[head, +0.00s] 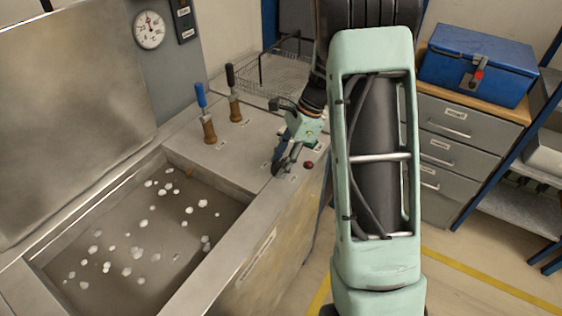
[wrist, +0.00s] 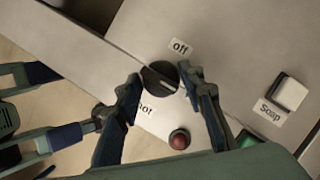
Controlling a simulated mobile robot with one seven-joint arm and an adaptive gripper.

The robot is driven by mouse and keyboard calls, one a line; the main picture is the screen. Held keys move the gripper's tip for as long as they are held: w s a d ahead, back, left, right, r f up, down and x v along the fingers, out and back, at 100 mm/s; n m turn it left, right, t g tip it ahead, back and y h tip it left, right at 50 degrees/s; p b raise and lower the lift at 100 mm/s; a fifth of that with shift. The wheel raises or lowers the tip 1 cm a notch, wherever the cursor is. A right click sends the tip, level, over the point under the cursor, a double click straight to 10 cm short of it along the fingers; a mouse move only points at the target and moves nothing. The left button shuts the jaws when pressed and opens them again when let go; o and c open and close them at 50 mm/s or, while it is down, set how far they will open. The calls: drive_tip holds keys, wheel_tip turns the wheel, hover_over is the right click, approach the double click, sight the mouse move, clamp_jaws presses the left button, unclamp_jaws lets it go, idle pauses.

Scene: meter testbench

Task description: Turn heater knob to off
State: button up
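The heater knob (wrist: 160,77) is a round black dial on the grey bench top, with a light pointer mark toward its lower right in the wrist view. An "off" label (wrist: 180,47) is above it and a "hot" label (wrist: 146,109) below it, partly covered by a finger. My gripper (wrist: 160,75) is open, with one finger on each side of the knob. The right finger looks very close to it; contact cannot be told. In the head view my gripper (head: 279,167) is low over the bench, hiding most of the knob.
A basin (head: 215,190) with white pellets is left. Blue-handled and black-handled tools (head: 205,115) stand behind. A wire basket (head: 275,72) is at the back.

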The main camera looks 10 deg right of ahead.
drive_tip(key=c, duration=0.6)
drive_tip(key=shift+c, duration=0.2)
drive_tip(key=shift+n, duration=0.4)
drive_tip(key=n+g+p, duration=0.1)
drive_tip(key=n, duration=0.1)
drive_tip(key=shift+w+r+n, duration=0.1)
drive_tip(key=shift+w+n, duration=0.05)
drive_tip(key=shift+n, duration=0.25)
drive_tip(key=n+g, duration=0.1)
drive_tip(key=n, duration=0.1)
drive_tip(key=n+g+h+p, duration=0.1)
drive_tip(key=n, duration=0.1)
drive_tip(key=shift+w+a+n+p, duration=0.1)
drive_tip(key=shift+n+p, duration=0.2)
drive_tip(key=n+g+h, duration=0.1)
drive_tip(key=n, duration=0.3)
drive_tip(key=shift+w+a+p, duration=0.1)
drive_tip(key=shift+p, duration=0.25)
drive_tip(key=n+h, duration=0.2)
drive_tip(key=n, duration=0.3)
drive_tip(key=shift+a, duration=0.1)
drive_tip(key=shift+n, duration=0.5)
drive_tip(key=o, duration=1.1)
